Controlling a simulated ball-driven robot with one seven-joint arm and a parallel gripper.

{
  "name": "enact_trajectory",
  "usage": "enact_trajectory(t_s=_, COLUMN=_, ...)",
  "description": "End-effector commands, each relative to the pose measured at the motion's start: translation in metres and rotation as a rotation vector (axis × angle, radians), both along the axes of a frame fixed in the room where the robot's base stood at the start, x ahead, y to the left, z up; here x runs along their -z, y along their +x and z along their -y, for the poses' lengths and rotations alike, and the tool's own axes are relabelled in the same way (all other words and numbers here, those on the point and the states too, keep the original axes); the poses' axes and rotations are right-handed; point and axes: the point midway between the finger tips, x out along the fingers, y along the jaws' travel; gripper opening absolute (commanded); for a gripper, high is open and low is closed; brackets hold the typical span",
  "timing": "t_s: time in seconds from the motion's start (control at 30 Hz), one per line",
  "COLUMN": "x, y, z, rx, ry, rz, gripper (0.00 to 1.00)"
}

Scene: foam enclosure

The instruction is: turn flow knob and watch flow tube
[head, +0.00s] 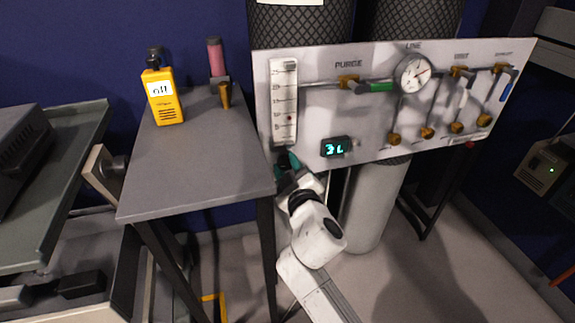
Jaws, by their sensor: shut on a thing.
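The flow tube (284,100) is a clear upright gauge with a printed scale, at the left end of the white panel in the head view. A small red float (290,118) shows low in it, near the lower scale marks. My gripper (287,163) is at the bottom of the tube, at the panel's lower left edge. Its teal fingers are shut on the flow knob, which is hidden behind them. My white arm reaches up to it from the bottom of the view.
The panel (430,112) also carries a digital display (336,147), a round dial (413,73), a green-handled valve (377,87) and several brass fittings. A grey table (197,165) close left of my arm holds a yellow meter (163,97). Gas cylinders stand behind the panel.

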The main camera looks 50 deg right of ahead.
Motion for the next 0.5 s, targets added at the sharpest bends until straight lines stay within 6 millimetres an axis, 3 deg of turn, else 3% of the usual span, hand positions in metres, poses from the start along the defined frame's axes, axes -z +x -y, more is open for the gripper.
enact_trajectory(t_s=0.5, x=-0.0003, y=0.0001, z=-0.0007, rx=-0.001, ry=-0.183, rz=-0.124, gripper=0.05)
